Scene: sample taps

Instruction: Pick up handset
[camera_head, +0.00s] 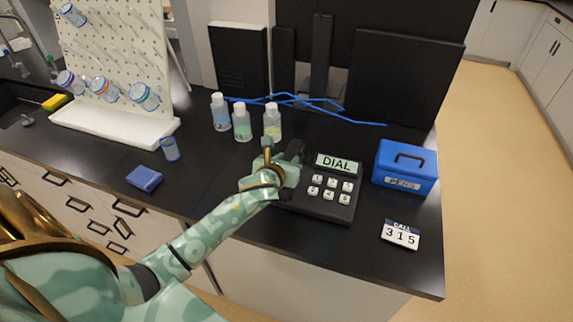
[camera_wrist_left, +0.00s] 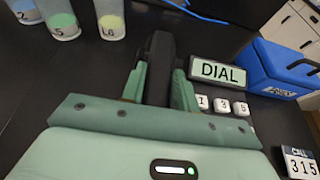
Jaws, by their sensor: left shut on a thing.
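The black desk phone (camera_head: 325,205) stands on the dark counter, with a DIAL screen (camera_head: 336,163) and white number keys (camera_head: 332,189). The screen also shows in the left wrist view (camera_wrist_left: 217,72). The dark handset (camera_head: 296,151) is at the phone's left side. My left gripper (camera_head: 287,170) is at the handset, and in the left wrist view its green fingers (camera_wrist_left: 158,88) are closed on either side of the black handset (camera_wrist_left: 160,55). I cannot tell whether the handset is clear of its cradle. My right gripper is in neither view.
Labelled bottles (camera_head: 241,122) stand just behind my left gripper. A blue box (camera_head: 405,167) and a CALL 315 card (camera_head: 400,235) are right of the phone. A white pegboard rack (camera_head: 115,125), blue cup (camera_head: 170,149) and blue block (camera_head: 144,178) are to the left.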

